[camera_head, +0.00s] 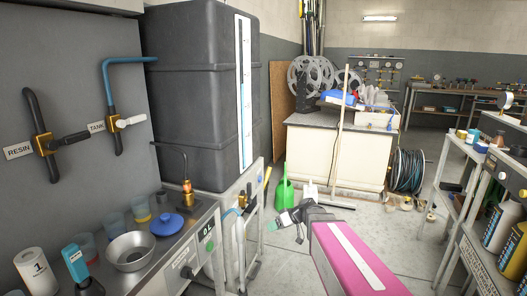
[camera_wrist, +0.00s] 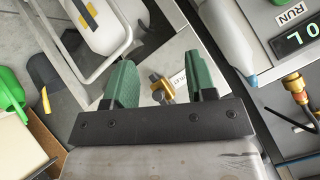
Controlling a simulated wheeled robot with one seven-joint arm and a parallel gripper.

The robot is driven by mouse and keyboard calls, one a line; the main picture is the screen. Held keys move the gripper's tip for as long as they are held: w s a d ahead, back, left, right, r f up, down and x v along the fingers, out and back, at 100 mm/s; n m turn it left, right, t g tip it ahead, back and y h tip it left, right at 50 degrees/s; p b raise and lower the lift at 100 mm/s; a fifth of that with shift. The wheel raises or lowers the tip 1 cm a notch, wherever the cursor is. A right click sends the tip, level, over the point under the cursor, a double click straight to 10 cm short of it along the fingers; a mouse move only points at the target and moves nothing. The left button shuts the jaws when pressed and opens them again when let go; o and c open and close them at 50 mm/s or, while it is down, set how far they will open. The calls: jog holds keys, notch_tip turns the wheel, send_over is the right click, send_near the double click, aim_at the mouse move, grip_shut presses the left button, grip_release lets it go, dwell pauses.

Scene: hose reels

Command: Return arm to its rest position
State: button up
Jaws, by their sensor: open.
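My gripper (camera_head: 286,218) is at the lower middle of the head view, at the far end of my pink arm, over the floor and to the right of the metal stand. In the wrist view its two green fingers (camera_wrist: 165,78) are apart, with nothing held between them. A brass valve (camera_wrist: 160,90) shows in the gap, beyond the fingers. In the head view a brass valve (camera_head: 243,201) is on the stand's front, left of my gripper and apart from it.
A large dark tank (camera_head: 195,100) stands on the left. The steel counter (camera_head: 150,255) holds a metal bowl (camera_head: 132,251) and a blue lid (camera_head: 167,224). Shelving (camera_head: 468,215) stands at right.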

jog(key=s+d+f+m+g+h, duration=0.1)
jog(key=s+d+f+m+h, duration=0.1)
jog(key=s+d+m+h, duration=0.2)
jog(key=s+d+f+m+g+h, duration=0.1)
jog(key=s+d+m+h, duration=0.3)
jog(key=s+d, duration=0.5)
jog(key=shift+d+f+m+h, duration=0.4)
jog(key=shift+f+h, duration=0.45)
jog(key=shift+h, duration=0.25)
